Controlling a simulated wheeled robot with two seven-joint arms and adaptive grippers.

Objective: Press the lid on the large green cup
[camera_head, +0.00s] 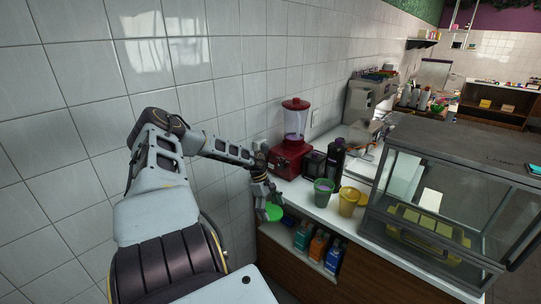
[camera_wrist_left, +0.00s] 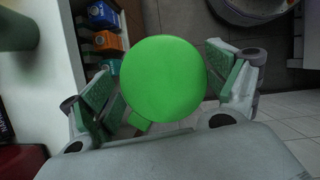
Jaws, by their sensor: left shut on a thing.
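A bright green round lid (camera_head: 274,213) is held by my left gripper (camera_head: 266,200), whose fingers are shut on it. In the left wrist view the lid (camera_wrist_left: 163,78) sits face-on between the fingers. The lid is apart from the cup, beyond the left end of the counter. A large green cup (camera_head: 324,193) stands upright on the white counter, to the right of the lid. Part of a dark green cup-like shape (camera_wrist_left: 16,28) shows at the upper left of the wrist view. My right gripper is out of view.
A yellow cup (camera_head: 348,201) stands beside the green cup. A red blender (camera_head: 291,150) and dark bottles (camera_head: 336,158) are behind. A glass display case (camera_head: 446,200) stands to the right. Coloured cartons (camera_head: 318,245) fill a shelf below the counter (camera_head: 300,199).

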